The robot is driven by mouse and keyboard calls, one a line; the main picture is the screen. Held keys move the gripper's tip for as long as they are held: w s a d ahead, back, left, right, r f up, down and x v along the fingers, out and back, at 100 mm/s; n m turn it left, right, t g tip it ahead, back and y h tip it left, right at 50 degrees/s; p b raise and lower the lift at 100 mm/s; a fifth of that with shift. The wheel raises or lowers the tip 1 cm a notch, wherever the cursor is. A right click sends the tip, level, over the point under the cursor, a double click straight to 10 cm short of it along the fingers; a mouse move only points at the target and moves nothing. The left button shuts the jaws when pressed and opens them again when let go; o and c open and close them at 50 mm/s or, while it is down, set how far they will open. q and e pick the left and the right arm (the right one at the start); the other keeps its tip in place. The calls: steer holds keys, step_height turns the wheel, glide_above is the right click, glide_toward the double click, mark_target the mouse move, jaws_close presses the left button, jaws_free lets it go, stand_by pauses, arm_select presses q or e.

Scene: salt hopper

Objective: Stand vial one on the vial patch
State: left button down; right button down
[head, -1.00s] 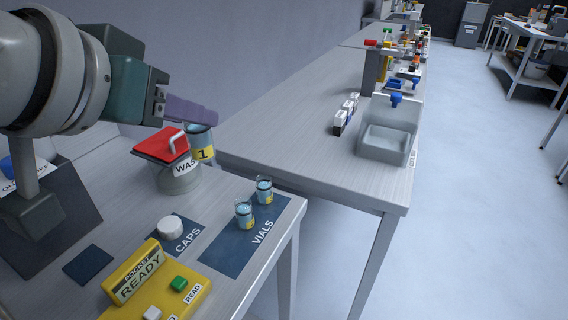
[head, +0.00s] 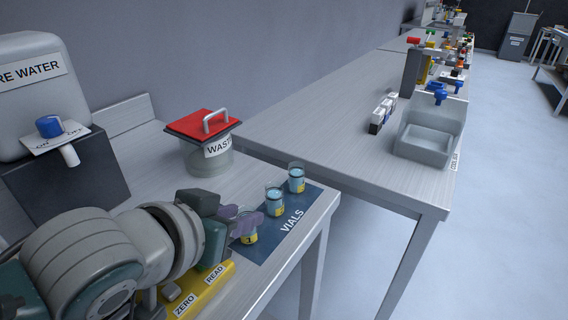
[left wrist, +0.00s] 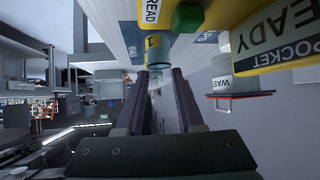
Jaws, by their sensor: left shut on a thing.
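Vial one (head: 250,237), a small clear vial with blue liquid and a yellow label, is between the purple fingers of my left gripper (head: 238,222), which is shut on it. In the left wrist view the yellow label with a 1 on vial one (left wrist: 154,52) shows between the fingertips (left wrist: 163,75). The vial is at the near end of the dark blue vial patch (head: 270,246), marked VIALS. I cannot tell whether its base touches the patch. Two similar vials, a middle one (head: 274,203) and a far one (head: 297,181), stand upright on the patch. My right gripper is out of view.
The yellow pocket meter (head: 208,283) with READ and ZERO labels lies close beside my gripper, partly hidden. A red-lidded waste jar (head: 207,160) stands behind it. The water dispenser (head: 32,95) is at left. The bench edge runs just right of the patch.

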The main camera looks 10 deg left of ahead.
arm_select(q)
steer(key=shift+f, duration=0.15)
steer(key=c, duration=0.5)
jaws_free()
steer(key=shift+c, duration=0.2)
